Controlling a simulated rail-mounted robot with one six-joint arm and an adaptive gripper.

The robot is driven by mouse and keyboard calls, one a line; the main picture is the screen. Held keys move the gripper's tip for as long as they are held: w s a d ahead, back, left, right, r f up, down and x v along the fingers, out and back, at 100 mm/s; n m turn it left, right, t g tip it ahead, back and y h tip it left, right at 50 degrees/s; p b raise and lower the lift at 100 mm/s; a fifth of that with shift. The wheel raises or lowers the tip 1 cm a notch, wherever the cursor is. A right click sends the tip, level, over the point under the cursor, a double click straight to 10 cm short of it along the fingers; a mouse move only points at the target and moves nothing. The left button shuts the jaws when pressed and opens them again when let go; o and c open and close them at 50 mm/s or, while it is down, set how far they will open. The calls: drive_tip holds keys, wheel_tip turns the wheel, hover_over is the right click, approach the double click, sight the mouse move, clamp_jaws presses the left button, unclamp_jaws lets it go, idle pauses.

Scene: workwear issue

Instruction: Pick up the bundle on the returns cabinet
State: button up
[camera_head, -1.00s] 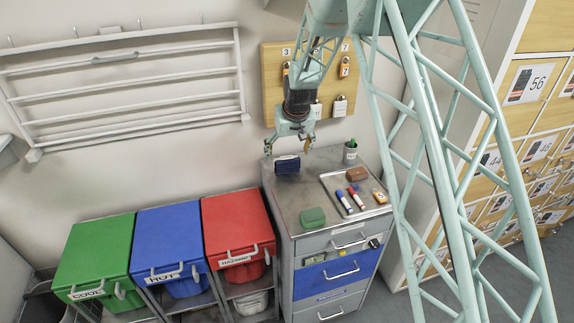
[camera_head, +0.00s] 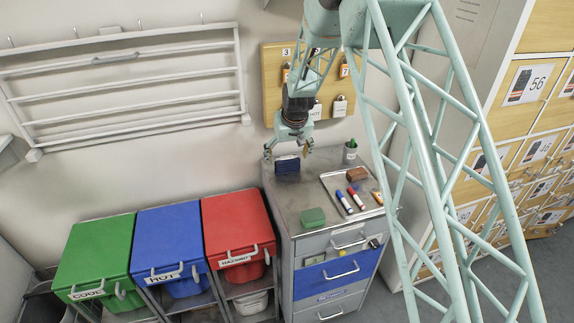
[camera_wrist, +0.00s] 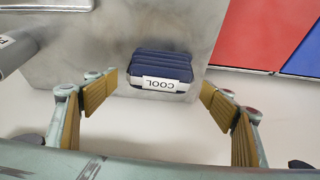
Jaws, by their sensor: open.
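The bundle (camera_head: 287,165) is a small stack of folded dark blue cloth on the grey top of the returns cabinet (camera_head: 290,195), near its back left corner. In the wrist view the bundle (camera_wrist: 162,70) shows a white band or label reading COOL on the side towards my gripper. My gripper (camera_head: 288,150) is above the bundle at the cabinet's back edge. In the wrist view my gripper (camera_wrist: 160,108) has its tan finger pads spread wide, with the bundle between and ahead of them. Nothing is held.
A green block (camera_head: 313,217) lies at the cabinet's front. A tray (camera_head: 336,193) at the right holds markers and a brown block (camera_head: 357,174); a pen cup (camera_head: 350,153) stands behind. A red bin (camera_head: 237,225) adjoins at left. A padlock board (camera_head: 273,85) hangs behind.

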sight(287, 157)
drive_tip(key=shift+x, duration=1.5)
drive_tip(key=shift+c, duration=0.2)
drive_tip(key=c, duration=1)
drive_tip(key=shift+o, duration=0.2)
drive_tip(key=shift+r, duration=0.1)
drive_tip(key=shift+r, duration=1.75)
drive_tip(key=s+d, duration=0.1)
drive_tip(key=s, duration=0.6)
drive_tip(key=s+d+r+b, duration=0.1)
drive_tip(key=s+d, duration=0.1)
drive_tip(key=s, duration=0.6)
drive_tip(key=shift+s+d+r, duration=0.2)
drive_tip(key=shift+s+d, duration=0.1)
